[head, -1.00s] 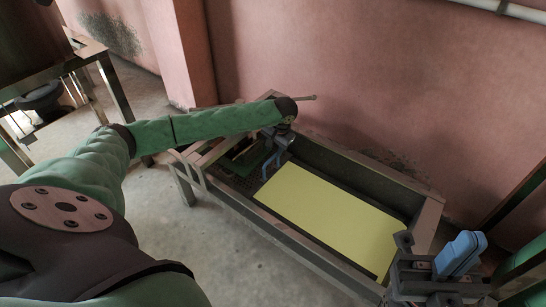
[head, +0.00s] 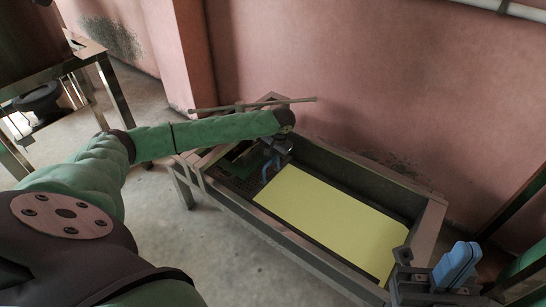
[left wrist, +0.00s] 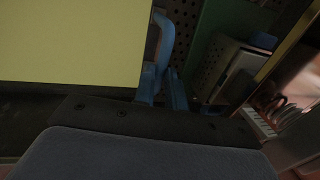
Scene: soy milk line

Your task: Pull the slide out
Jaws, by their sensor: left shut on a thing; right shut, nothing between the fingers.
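A flat yellow panel (head: 335,220) lies inside the long grey trough (head: 290,240); I cannot tell whether it is the slide. A curved blue handle (left wrist: 164,38) stands beside the panel's edge in the left wrist view. My left gripper (head: 274,157) is down in the trough at the panel's left end, and its blue fingers (left wrist: 163,88) are shut on the handle. The arm's end partly hides the grip in the head view. My right gripper (head: 456,264) is shut and empty near the trough's lower right corner.
A green board (head: 240,160) lies in the trough's left end. A thin bar (head: 300,100) crosses above that end. A pink wall (head: 370,90) stands close behind the trough. A metal table (head: 85,55) is at upper left. Open floor (head: 205,235) lies in front.

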